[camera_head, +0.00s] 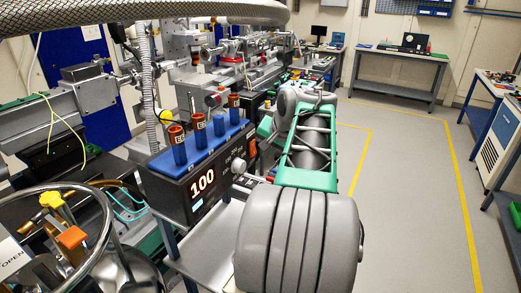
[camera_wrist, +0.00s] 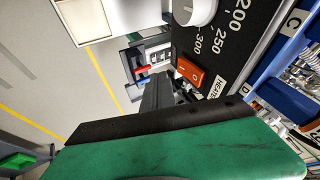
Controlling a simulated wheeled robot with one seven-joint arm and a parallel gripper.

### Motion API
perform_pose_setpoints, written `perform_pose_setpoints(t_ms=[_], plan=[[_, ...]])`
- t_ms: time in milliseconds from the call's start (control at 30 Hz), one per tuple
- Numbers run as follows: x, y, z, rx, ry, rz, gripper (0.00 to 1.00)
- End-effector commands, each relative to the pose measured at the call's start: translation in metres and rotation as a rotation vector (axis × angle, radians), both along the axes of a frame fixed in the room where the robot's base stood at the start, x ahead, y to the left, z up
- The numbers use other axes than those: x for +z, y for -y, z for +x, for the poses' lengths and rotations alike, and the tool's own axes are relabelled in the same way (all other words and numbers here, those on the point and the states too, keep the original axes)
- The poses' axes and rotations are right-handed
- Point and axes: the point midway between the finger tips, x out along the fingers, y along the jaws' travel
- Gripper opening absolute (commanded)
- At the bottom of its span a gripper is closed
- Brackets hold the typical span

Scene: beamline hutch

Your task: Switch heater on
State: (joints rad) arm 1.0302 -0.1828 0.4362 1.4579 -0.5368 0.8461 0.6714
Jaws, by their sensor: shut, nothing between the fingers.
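In the head view my arm hides the gripper.
A bench (camera_head: 395,75) stands at the back. The floor at right (camera_head: 420,190) is clear.

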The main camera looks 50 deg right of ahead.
Motion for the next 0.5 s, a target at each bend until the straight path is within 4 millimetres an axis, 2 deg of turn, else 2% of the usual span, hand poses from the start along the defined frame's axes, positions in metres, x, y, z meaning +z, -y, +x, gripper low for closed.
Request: perform_pose_setpoints(t_ms=[100,200,500], plan=[[0.003,-0.007,0.019,0.004,0.002,-0.004,0.0],[0.001,-0.01,0.025,0.003,0.001,-0.005,0.0],[0.0,-0.009,0.027,0.0,0.002,-0.004,0.0]])
